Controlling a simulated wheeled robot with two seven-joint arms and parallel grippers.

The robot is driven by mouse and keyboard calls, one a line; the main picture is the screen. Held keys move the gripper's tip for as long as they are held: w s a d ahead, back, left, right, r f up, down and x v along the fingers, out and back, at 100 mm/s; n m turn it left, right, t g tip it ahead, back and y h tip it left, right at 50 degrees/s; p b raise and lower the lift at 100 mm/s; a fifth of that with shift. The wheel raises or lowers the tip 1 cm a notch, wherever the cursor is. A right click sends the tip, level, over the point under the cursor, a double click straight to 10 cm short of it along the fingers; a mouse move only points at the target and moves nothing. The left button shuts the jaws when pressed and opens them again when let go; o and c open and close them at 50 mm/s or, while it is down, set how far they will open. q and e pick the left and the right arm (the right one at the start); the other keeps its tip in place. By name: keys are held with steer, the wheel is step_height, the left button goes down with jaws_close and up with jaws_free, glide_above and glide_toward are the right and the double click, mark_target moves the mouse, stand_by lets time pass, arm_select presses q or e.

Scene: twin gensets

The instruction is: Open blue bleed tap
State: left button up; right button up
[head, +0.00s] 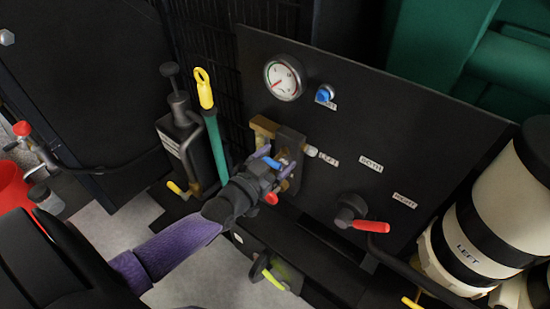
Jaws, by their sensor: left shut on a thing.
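A small blue handle (271,162), which I take to be the bleed tap, sits in front of a brass and dark grey fitting (288,143) on the black panel. My left gripper (276,161) reaches in from the lower left and is shut on this blue handle. The fingers hide part of the handle and the fitting, so its exact angle is hard to tell. A separate blue knob (324,94) with a small label is higher on the panel, apart from the gripper. My right gripper is not in view.
The panel (420,140) carries a round gauge (284,77) and a red-handled selector (369,226) near position labels. A yellow-ringed green-handled tool (214,135) stands left of the gripper. A yellow lever (272,279) is below. White and black canisters (495,205) crowd the right.

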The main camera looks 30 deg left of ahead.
arm_select(q)
steer(key=n, duration=0.3)
steer(key=shift+p, duration=0.3)
steer(key=n, duration=0.7)
steer(key=shift+n, duration=0.3)
steer(key=n, duration=0.5)
steer(key=n+b, duration=0.1)
steer(key=n, duration=0.5)
steer(key=shift+n, duration=0.4)
steer(key=o, duration=1)
steer(key=shift+o, duration=0.2)
steer(key=shift+s, duration=0.1)
